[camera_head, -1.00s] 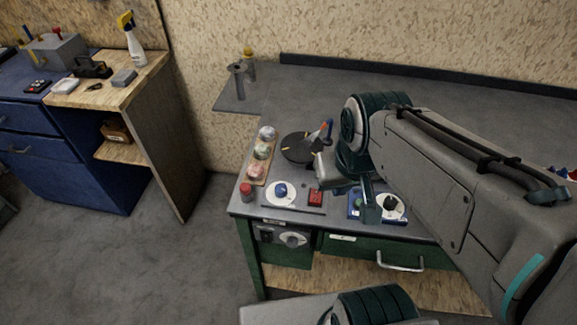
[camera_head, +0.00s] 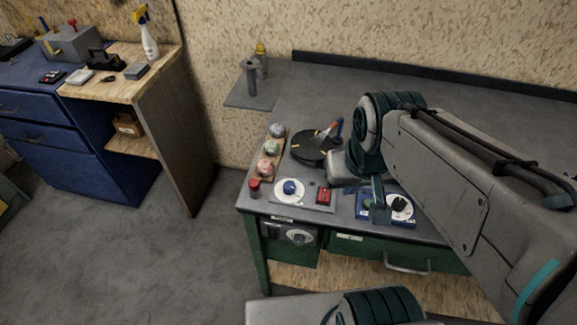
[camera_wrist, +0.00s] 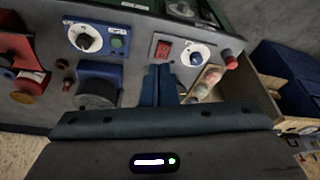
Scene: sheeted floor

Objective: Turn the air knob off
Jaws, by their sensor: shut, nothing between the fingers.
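No label that I can read marks the air knob. A black knob on a white dial (camera_head: 400,207) sits on a blue panel (camera_head: 405,222); the wrist view shows this knob (camera_wrist: 85,41) and a green button (camera_wrist: 117,42) beside it. A blue knob (camera_head: 290,187) on a white plate is to the left, past a red switch (camera_head: 324,195). It also shows in the wrist view (camera_wrist: 195,57). A third knob (camera_head: 298,238) is on the bench's front face. My gripper (camera_head: 379,213) points down in front of the blue panel's left part, shut and empty. Its fingers also show in the wrist view (camera_wrist: 159,72).
A red-capped cylinder (camera_head: 254,187), a tray of round pieces (camera_head: 263,171) and a black disc (camera_head: 312,149) stand near the bench's left end. A drawer handle (camera_head: 407,264) juts from the front. The bench top (camera_head: 330,90) behind is mostly clear.

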